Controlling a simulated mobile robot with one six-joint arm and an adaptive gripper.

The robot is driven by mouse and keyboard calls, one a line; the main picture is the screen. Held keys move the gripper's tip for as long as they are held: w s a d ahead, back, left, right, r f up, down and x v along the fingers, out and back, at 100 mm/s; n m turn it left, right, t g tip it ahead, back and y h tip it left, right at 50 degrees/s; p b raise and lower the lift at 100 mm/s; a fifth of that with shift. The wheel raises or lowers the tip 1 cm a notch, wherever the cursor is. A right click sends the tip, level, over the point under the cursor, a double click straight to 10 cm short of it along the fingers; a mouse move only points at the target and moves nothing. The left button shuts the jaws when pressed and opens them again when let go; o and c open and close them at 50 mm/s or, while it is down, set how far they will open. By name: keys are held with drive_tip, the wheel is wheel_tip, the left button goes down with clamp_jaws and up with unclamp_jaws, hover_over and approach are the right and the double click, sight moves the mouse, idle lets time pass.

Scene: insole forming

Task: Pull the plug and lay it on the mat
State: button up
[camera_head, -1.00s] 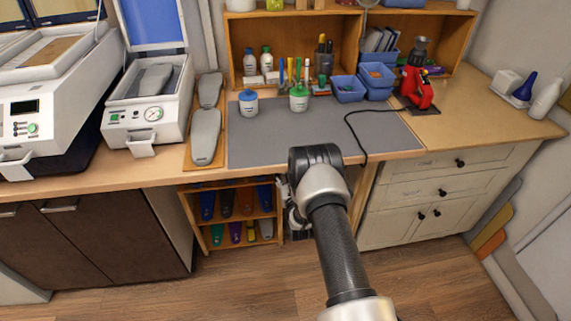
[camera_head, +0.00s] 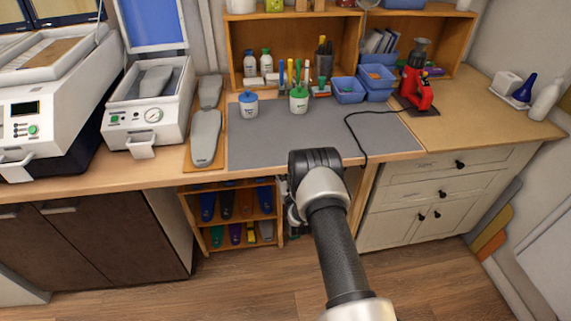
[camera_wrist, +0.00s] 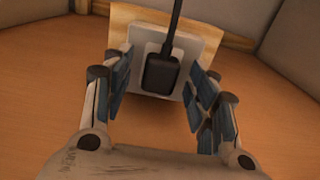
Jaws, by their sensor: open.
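In the wrist view a black plug (camera_wrist: 160,74) sits in a white socket plate (camera_wrist: 186,48) on a light wooden backing. Its black cord rises from its top. My gripper (camera_wrist: 160,95) is open, with one blue-padded finger on each side of the plug and a gap to it on both sides. In the head view my gripper is mostly hidden behind my own arm, below the bench edge, and the plug is hidden there. The grey mat (camera_head: 270,145) lies on the bench. The black cord (camera_head: 352,128) runs from the red machine (camera_head: 416,90) across the mat and over the front edge.
A blue-lidded jar (camera_head: 248,104) and a green-lidded jar (camera_head: 299,100) stand on the mat's back part. Blue bins (camera_head: 348,90) stand at the back right. A shelf of insoles (camera_head: 235,205) is under the bench, left of my arm. The mat's front middle is clear.

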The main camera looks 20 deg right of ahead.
drive_tip(key=shift+c, duration=0.5)
clamp_jaws()
idle(0.3)
drive_tip(key=shift+s, duration=0.15)
drive_tip(key=shift+p+v, duration=1.3)
drive_tip(key=shift+v, duration=1.6)
drive_tip(key=p+v, duration=0.4)
drive_tip(key=v, duration=0.9)
drive_tip(key=shift+r, duration=0.1)
